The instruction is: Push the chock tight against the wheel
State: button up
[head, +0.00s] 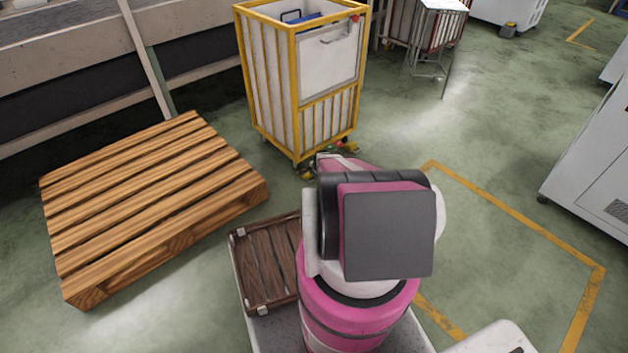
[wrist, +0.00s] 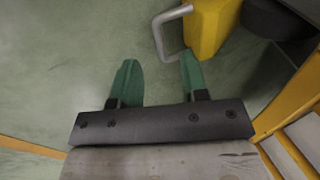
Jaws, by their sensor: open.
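The yellow chock (wrist: 208,28) is at the top of the wrist view, with a bent grey metal handle (wrist: 160,38) on its left side. A dark wheel (wrist: 275,20) is just right of the chock; I cannot tell whether they touch. My gripper (wrist: 159,78) is open, with its two green fingers pointing at the chock. The handle reaches into the space between the fingertips, and the right fingertip is close to the handle and the chock. In the head view my arm hides most of the chock and gripper.
The yellow-framed cart (head: 297,75) stands ahead; its frame (wrist: 285,110) also runs along the right of the wrist view. A wooden pallet (head: 150,200) lies on the left. Floor at right, inside a yellow line (head: 510,215), is clear. A white cabinet (head: 600,150) is far right.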

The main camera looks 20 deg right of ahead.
jog(key=v, duration=0.5)
jog(key=o, duration=0.9)
jog(key=shift+w, duration=0.1)
jog(key=shift+o, duration=0.4)
jog(key=n, duration=0.2)
jog(key=w+n, duration=0.1)
jog(key=n, duration=0.1)
jog(key=shift+w+a+n, duration=0.15)
jog(key=shift+w+n, duration=0.05)
jog(key=shift+n, duration=0.1)
jog(key=n, duration=0.2)
jog(key=w+n, duration=0.1)
jog(key=n, duration=0.1)
jog(key=shift+w+a+n+t, duration=0.15)
jog(key=shift+a+n+t, duration=0.05)
jog(key=shift+n+t, duration=0.1)
jog(key=n, duration=0.3)
jog(key=w+n, duration=0.1)
jog(key=n, duration=0.2)
jog(key=w+a+n, duration=0.1)
jog(key=n, duration=0.1)
jog(key=shift+w+f+n+t, duration=0.1)
jog(key=shift+w+n+t, duration=0.1)
jog(key=shift+n+t, duration=0.15)
